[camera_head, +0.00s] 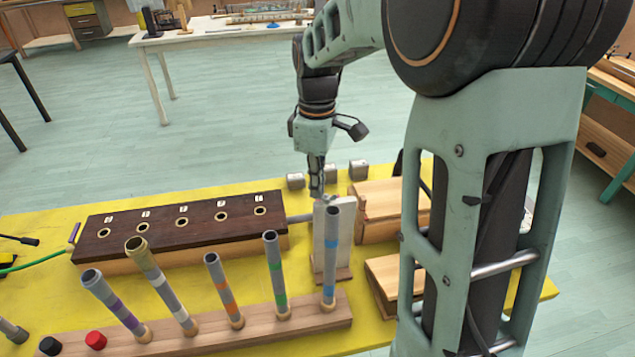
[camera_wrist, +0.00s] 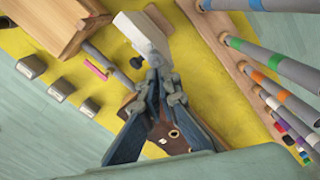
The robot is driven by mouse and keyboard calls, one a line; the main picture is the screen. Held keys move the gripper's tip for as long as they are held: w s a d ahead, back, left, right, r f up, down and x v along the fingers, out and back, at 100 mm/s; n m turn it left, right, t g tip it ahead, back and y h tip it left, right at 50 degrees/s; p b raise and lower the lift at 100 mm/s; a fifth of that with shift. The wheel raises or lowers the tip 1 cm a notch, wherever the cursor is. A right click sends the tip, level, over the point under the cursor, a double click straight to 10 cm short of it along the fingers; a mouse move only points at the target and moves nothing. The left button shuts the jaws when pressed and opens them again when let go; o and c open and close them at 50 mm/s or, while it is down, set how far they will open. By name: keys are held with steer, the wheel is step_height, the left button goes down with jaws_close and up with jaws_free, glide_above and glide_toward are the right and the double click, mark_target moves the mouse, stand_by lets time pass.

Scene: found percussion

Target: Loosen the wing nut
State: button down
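I cannot make out the wing nut for certain in either view. A pale upright post (camera_head: 333,240) stands on a small wooden base at the right end of a dark-topped block. My gripper (camera_head: 317,194) points down at the top left edge of this post. In the wrist view, my gripper's fingertips (camera_wrist: 162,84) come together beside the post (camera_wrist: 143,34), and I see no clear gap between them. Whatever lies between or just behind the tips is hidden. A small dark knob (camera_wrist: 137,62) shows close to the tips.
The dark-topped block (camera_head: 180,222) with several holes lies left on the yellow table. A wooden rack (camera_head: 240,325) of tilted banded tubes stands in front. Wooden boxes (camera_head: 385,205) are to the right of the post. Several small grey blocks (camera_head: 296,181) sit behind.

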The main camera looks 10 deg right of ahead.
steer(key=shift+s+f+n, duration=0.15)
steer(key=shift+s+n, duration=0.1)
steer(key=shift+n, duration=0.45)
steer(key=c, duration=2.7)
jaws_free()
steer(key=shift+n, duration=0.3)
steer(key=o, duration=0.6)
